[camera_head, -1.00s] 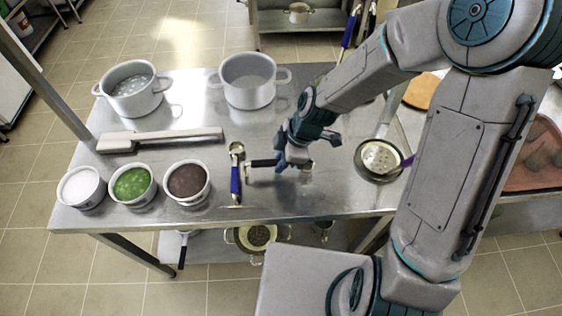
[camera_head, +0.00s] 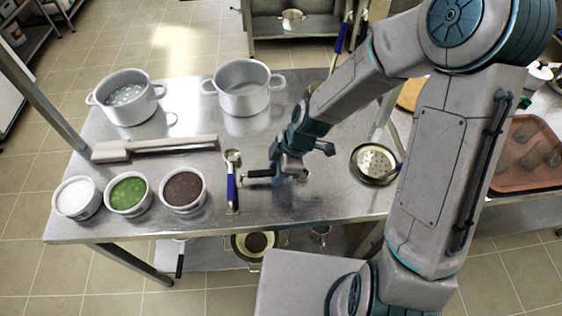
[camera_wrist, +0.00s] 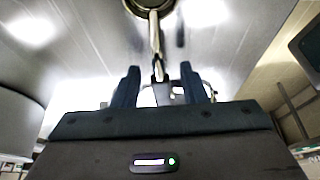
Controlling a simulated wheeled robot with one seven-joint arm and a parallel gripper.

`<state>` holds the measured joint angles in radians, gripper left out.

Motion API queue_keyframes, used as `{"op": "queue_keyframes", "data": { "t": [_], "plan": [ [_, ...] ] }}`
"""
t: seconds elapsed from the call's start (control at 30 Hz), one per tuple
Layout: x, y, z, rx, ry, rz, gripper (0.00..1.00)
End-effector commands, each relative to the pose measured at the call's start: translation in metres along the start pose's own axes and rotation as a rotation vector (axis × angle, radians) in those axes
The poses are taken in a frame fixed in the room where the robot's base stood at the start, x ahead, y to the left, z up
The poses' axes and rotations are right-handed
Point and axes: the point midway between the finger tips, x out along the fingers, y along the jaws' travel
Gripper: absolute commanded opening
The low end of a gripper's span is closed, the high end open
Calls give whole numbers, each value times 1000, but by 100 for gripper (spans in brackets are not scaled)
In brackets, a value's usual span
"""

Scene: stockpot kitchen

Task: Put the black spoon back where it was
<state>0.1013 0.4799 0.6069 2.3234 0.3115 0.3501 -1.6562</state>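The black spoon (camera_head: 258,173) has a black handle that shows just left of my gripper (camera_head: 276,172), low over the steel table; its middle is hidden by the gripper. In the wrist view, the spoon's round bowl (camera_wrist: 148,5) is at the top edge, and its pale metal stem (camera_wrist: 155,40) runs down between the fingers. My gripper (camera_wrist: 160,85) has its two dark fingers apart, with a gap on both sides of the stem. The end of the handle is hidden there. I cannot tell whether the spoon touches the table.
A blue-handled spoon (camera_head: 231,185) lies just left of the black spoon on the table (camera_head: 300,212). Three tubs, with the dark one (camera_head: 184,190) nearest, stand further left. Two pots (camera_head: 243,88) stand at the back. A strainer (camera_head: 374,163) lies on the right.

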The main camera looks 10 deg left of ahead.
Motion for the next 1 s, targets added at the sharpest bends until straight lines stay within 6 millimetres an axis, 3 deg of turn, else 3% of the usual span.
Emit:
{"op": "queue_keyframes", "data": {
  "t": [0.17, 0.6, 0.8, 1.0],
  "plan": [
    [-18, 1, 0, 1, 0, 5, 39],
    [-96, 1, 0, 2, -2, 5, 39],
    [-116, 1, 0, 0, -1, 3, 39],
    [-122, 0, 0, 0, 0, 1, 39]
  ]
}}
